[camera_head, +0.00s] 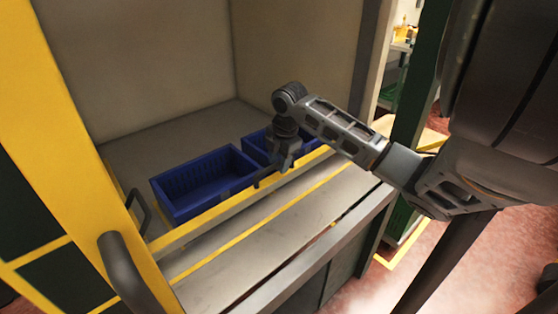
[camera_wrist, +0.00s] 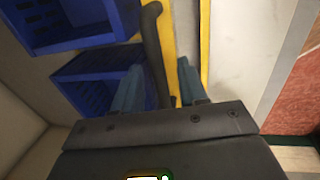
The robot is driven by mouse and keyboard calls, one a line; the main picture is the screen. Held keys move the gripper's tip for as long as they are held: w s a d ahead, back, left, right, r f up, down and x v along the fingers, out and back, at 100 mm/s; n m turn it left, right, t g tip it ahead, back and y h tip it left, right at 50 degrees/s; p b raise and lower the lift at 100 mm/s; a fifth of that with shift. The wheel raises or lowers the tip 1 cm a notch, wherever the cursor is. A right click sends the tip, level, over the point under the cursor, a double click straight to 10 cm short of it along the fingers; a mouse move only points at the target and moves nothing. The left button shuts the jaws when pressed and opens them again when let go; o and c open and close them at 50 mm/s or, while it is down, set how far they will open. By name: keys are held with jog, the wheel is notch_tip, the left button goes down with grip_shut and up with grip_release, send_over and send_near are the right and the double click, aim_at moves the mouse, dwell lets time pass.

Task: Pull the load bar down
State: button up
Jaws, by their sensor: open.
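A dark bar (camera_head: 243,186) with a bent end runs along the yellow front edge of the bay, in front of the blue crates. I take it for the load bar. My gripper (camera_head: 283,165) is pointed down at the right part of this bar. In the wrist view, the bar (camera_wrist: 153,42) runs down between the two blue-grey fingers of my gripper (camera_wrist: 160,80). The fingers are open and stand on either side of it. I cannot tell whether either finger touches it. The bar's lower end is hidden by my gripper's body.
Two blue crates, a left one (camera_head: 177,210) and a right one (camera_head: 254,145), sit in the bay behind the bar. A yellow post with a grey curved handle (camera_head: 122,270) stands at the left. A grey ledge (camera_head: 235,262) lies in front.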

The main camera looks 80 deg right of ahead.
jog(key=shift+r, duration=0.15)
notch_tip(320, 180, up, 7)
jog(key=s+a, duration=0.1)
jog(key=shift+r+b, duration=0.2)
jog(key=shift+b, duration=0.1)
dwell(0.5)
